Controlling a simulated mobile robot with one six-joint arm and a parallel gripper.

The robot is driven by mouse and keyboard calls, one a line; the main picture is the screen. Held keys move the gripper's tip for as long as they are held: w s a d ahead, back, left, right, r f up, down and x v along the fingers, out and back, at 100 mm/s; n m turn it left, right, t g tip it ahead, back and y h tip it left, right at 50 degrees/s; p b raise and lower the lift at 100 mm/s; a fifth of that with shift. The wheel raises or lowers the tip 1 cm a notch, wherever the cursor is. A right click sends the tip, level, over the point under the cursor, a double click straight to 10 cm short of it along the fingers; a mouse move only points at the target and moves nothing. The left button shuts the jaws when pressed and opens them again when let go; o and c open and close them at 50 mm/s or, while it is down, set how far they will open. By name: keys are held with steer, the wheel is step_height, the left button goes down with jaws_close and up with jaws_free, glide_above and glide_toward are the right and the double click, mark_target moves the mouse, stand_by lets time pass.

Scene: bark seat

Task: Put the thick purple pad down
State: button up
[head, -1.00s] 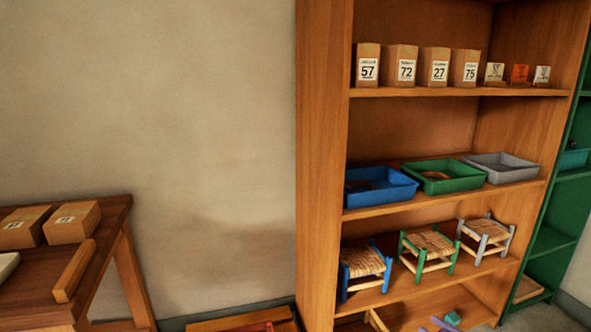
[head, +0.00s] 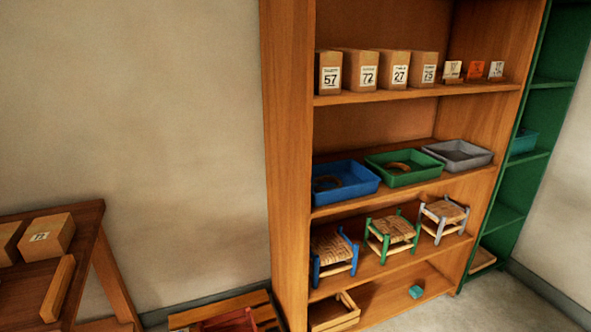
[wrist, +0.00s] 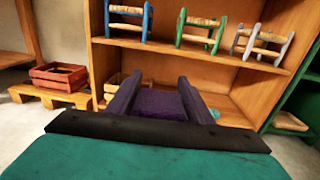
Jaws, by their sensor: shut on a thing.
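My gripper (wrist: 156,98) shows in the wrist view, its two dark fingers shut on the thick purple pad (wrist: 158,104). The pad fills the space between the fingers, and its lower part is hidden behind the dark bar of my wrist. The pad is held in front of the bottom shelf (wrist: 235,107) of the wooden shelf unit. I cannot tell how high it is above that shelf. My gripper and the pad are not in the head view.
The bottom shelf holds a teal block (head: 416,291) and a wooden crate (head: 334,314), with free room between. Small stools, such as the green one (head: 391,236), stand above. A red crate (wrist: 60,76) sits on a pallet (wrist: 42,97) at left.

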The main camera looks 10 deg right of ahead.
steer(key=shift+s+d+f+m+h+p, duration=0.1)
steer(key=shift+s+d+f+h+p, duration=0.15)
steer(key=shift+s, duration=0.25)
steer(key=shift+s+d+f+m+p, duration=0.1)
steer(key=shift+s+d+f+p, duration=0.1)
steer(key=shift+s+f, duration=0.25)
steer(key=shift+s+d+f+m+h+p, duration=0.15)
steer(key=shift+s+d+f, duration=0.1)
steer(key=shift+s, duration=0.35)
steer(key=w+a+r+n+g+y, duration=0.1)
steer(key=w+a+r+n+y, duration=0.15)
steer(key=w+a+r, duration=0.75)
steer(key=w+a+r+n+g+y, duration=0.25)
steer(key=w+a+r, duration=0.25)
steer(key=a+r, duration=0.45)
steer(key=w+a+r+n+g+y, duration=0.2)
steer(key=w+a+r+g+y, duration=0.1)
steer(key=a+r, duration=1.7)
steer(key=a+y, duration=0.1)
steer(key=a, duration=0.2)
steer(key=shift+n+y, duration=0.3)
steer(key=shift+n, duration=0.05)
